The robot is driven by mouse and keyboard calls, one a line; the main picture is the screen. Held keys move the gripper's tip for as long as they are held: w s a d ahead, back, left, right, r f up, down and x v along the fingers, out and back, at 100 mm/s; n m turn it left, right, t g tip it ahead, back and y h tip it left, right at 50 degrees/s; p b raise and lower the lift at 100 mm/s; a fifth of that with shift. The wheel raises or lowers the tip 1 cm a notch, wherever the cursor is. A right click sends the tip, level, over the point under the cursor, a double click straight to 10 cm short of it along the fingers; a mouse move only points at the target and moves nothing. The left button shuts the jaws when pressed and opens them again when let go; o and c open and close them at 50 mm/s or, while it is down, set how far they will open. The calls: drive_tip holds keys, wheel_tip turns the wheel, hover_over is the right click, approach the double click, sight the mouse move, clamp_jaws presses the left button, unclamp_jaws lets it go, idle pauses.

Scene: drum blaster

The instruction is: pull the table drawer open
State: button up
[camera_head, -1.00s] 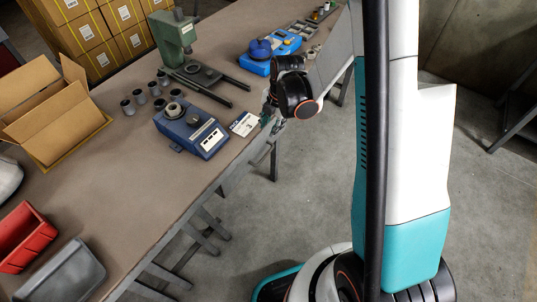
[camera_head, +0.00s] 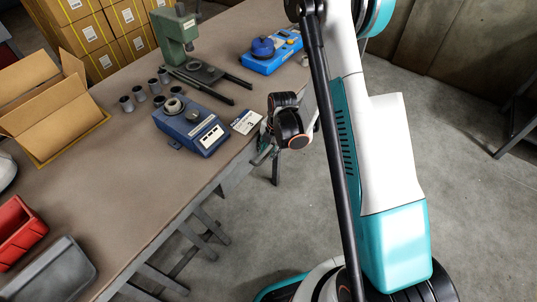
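The brown-topped table (camera_head: 130,190) runs from the lower left to the upper middle of the head view. I cannot make out its drawer; the front under the tabletop edge is seen steeply from above and is partly behind my arm. My gripper (camera_head: 262,152) is low at the table's right edge, just beyond the card on the tabletop. It is small and dark there, partly hidden by my black wrist, so I cannot tell whether its fingers are open or touch anything.
A blue device (camera_head: 192,127), a white card (camera_head: 246,122) and a green press (camera_head: 178,32) stand on the table near my wrist. An open cardboard box (camera_head: 50,110), a red bin (camera_head: 18,232) and a grey bin (camera_head: 55,272) are at left.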

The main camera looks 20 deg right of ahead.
drive_tip(key=shift+w+a+f, duration=0.1)
drive_tip(key=shift+f, duration=0.85)
clamp_jaws()
